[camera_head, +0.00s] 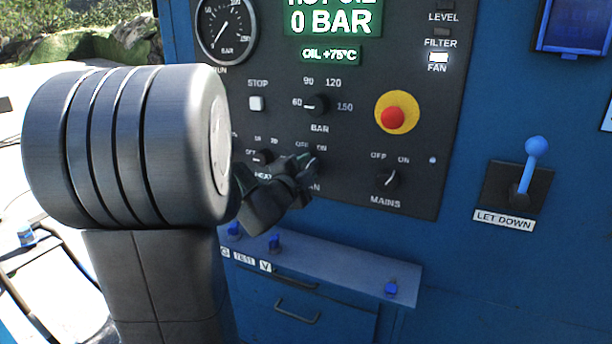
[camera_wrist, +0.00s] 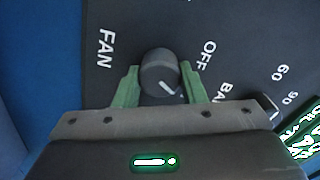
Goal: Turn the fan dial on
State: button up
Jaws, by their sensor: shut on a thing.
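The fan dial (camera_wrist: 160,72) is a round dark knob on the black control panel, between the words FAN and OFF in the wrist view. Its white mark points to the lower right there, away from OFF, towards the panel's ON side. My gripper (camera_wrist: 163,87) is shut on the dial, with one green finger on each side. In the head view my gripper (camera_head: 305,166) reaches the panel below the BAR selector, largely hiding the dial. The small lamp (camera_head: 437,57) above the word FAN is lit white.
The mains dial (camera_head: 389,179) is to the right of my gripper, under a red emergency button (camera_head: 394,115). The BAR selector (camera_head: 316,103) is above. A narrow blue ledge (camera_head: 335,265) juts out below the panel. A let-down lever (camera_head: 530,170) is at the right.

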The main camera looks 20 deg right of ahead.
dwell(0.4)
jog(key=o, duration=1)
jog(key=p+v, duration=0.1)
jog(key=v, duration=1.2)
jog(key=shift+s+a, duration=0.25)
jog(key=shift+s, duration=0.05)
